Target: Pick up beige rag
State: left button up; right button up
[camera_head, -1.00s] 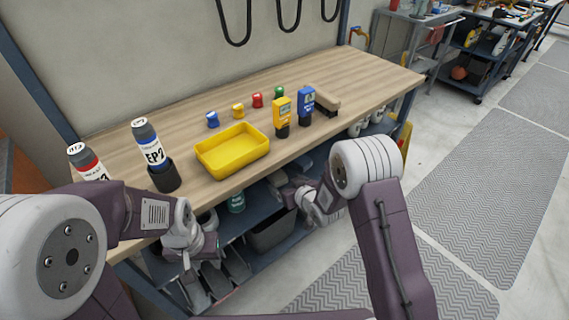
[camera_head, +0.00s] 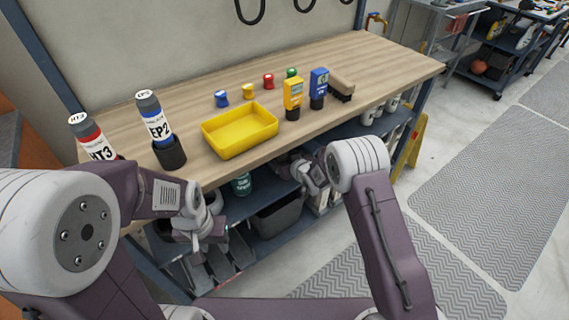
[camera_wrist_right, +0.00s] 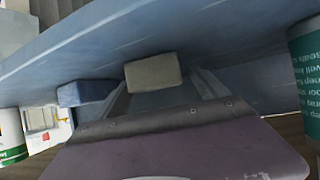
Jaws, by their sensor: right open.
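The wooden tabletop (camera_head: 375,66) holds a yellow tray (camera_head: 240,131), bottles including one marked EP2 (camera_head: 155,123), and a brush (camera_head: 340,84). Below, the blue shelf holds a dark bin (camera_head: 277,218) and a green container (camera_head: 241,184). Floor at right is open.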

jog(key=shift+r, duration=0.1)
jog(key=c, duration=1.5)
